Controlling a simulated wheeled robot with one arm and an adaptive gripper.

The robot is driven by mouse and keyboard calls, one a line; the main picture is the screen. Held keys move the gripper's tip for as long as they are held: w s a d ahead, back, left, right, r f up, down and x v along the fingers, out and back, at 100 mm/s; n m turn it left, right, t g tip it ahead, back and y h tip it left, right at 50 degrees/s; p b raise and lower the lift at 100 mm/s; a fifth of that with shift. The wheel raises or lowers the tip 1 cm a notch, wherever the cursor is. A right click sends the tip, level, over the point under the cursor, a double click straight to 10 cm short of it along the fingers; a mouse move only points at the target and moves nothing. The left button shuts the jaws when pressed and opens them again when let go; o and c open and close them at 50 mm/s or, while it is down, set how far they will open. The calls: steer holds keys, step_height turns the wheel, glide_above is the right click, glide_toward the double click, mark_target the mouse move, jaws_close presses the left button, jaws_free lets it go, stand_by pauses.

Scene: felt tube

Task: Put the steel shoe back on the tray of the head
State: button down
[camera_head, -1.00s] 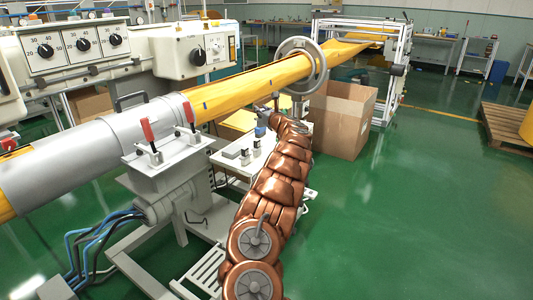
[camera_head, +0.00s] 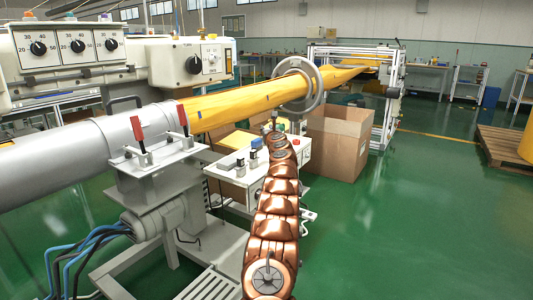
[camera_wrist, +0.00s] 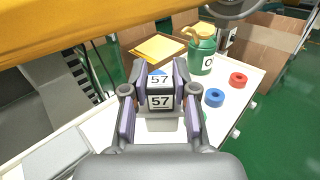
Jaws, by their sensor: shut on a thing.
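My gripper (camera_wrist: 160,78) is shut on a dark block with white "57" labels (camera_wrist: 160,97), which I take for the steel shoe. The block sits upright between the two fingers, above a white tray-like top (camera_wrist: 248,82). Whether its underside touches that top is hidden. In the head view my gripper (camera_head: 274,124) is small, at the far end of my copper-coloured arm, close to the yellow tube, and the block cannot be made out there. The white top (camera_head: 304,148) shows beside the arm.
A grey plate (camera_wrist: 56,156) lies at lower left. The yellow tube (camera_wrist: 80,25) hangs close above. A cardboard box (camera_head: 338,140) stands behind.

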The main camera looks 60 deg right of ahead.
steer(key=shift+f+b, duration=0.65)
steer(key=shift+f, duration=0.85)
step_height(320, 180, down, 4)
steer(key=shift+w+b, duration=0.1)
steer(key=shift+b, duration=1.05)
steer(key=c, duration=0.9)
jaws_free()
steer(key=shift+r, duration=0.1)
steer(key=shift+a, duration=0.1)
